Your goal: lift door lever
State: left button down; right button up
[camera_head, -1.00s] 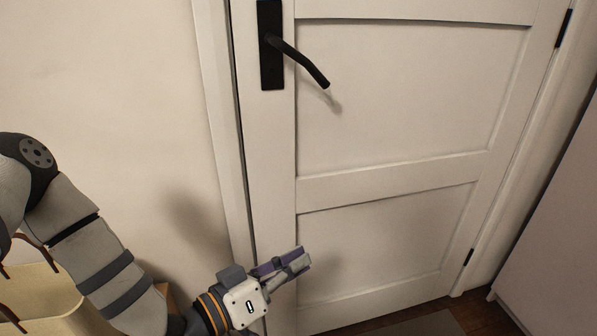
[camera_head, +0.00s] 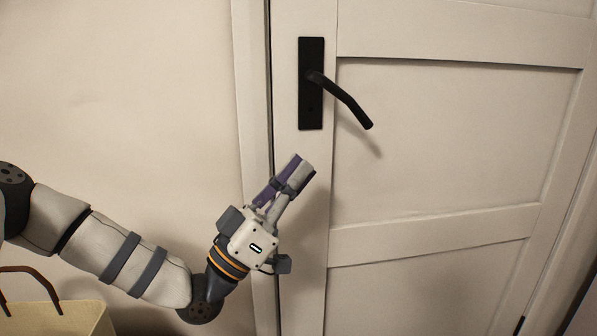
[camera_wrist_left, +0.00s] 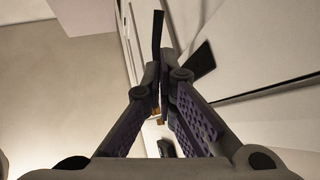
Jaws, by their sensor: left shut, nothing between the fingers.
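The black door lever (camera_head: 345,100) sticks out to the right from its tall black backplate (camera_head: 311,84) on the white door (camera_head: 430,150). It slants down to the right. My left gripper (camera_head: 302,168) is shut and empty, pointing up, below the backplate and lower left of the lever's tip, apart from both. In the left wrist view the shut fingers (camera_wrist_left: 165,95) are in the middle, with a dark bar, likely the lever (camera_wrist_left: 200,62), beyond them to the right and the dark backplate (camera_wrist_left: 157,35) above. My right gripper is not in view.
The door frame (camera_head: 252,120) and a plain wall (camera_head: 130,100) lie left of the door. A pale yellow bag with brown handles (camera_head: 60,318) stands at the lower left, below my left arm. The space right of the gripper, under the lever, is clear.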

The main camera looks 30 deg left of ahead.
aim_at(350, 109)
pick_arm(q)
jog(key=x, duration=1)
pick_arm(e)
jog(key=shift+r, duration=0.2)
